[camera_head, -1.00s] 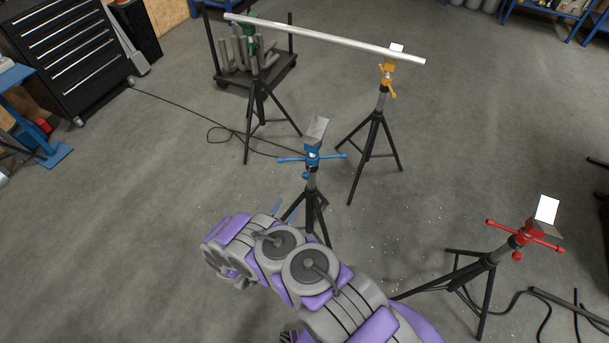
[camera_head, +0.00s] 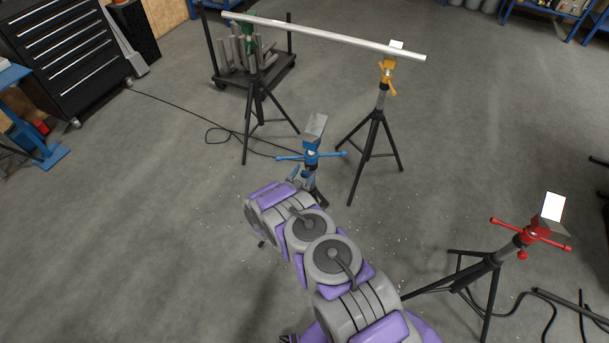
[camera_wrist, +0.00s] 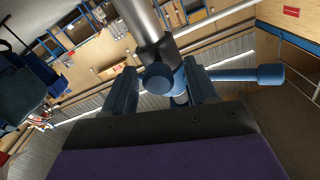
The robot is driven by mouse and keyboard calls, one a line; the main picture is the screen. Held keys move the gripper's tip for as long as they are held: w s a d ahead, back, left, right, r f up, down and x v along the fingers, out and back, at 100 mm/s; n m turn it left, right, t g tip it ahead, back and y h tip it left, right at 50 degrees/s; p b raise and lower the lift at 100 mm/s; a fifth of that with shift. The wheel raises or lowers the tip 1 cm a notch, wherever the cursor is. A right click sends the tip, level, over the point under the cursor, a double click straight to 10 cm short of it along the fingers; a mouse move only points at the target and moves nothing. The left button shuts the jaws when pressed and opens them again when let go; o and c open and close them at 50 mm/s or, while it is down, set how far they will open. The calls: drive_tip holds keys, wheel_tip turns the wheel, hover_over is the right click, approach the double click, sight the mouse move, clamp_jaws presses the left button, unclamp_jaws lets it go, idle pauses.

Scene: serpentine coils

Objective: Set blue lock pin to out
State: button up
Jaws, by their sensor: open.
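The blue stand (camera_head: 311,157) is a tripod with a blue collar, a blue cross handle and a tilted grey head plate. In the wrist view its grey post (camera_wrist: 140,18) comes down from the top, and the round blue end of the lock pin (camera_wrist: 158,79) faces me. My gripper (camera_wrist: 161,75) is open, with one finger on each side of the pin end. I cannot tell whether either finger touches it. In the head view my gripper (camera_head: 298,175) is just below and left of the blue collar, and the pin is hard to make out there.
A blue handle bar (camera_wrist: 245,74) sticks out right of the fingers. A long pipe (camera_head: 320,34) rests on the yellow stand (camera_head: 388,72) and green stand (camera_head: 251,42) behind. A red stand (camera_head: 530,233) is at right. Open floor (camera_head: 150,220) lies left.

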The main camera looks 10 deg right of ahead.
drive_tip(key=shift+w+d, duration=0.2)
drive_tip(key=shift+w, duration=0.05)
drive_tip(key=shift+c, duration=0.2)
clamp_jaws()
idle(0.3)
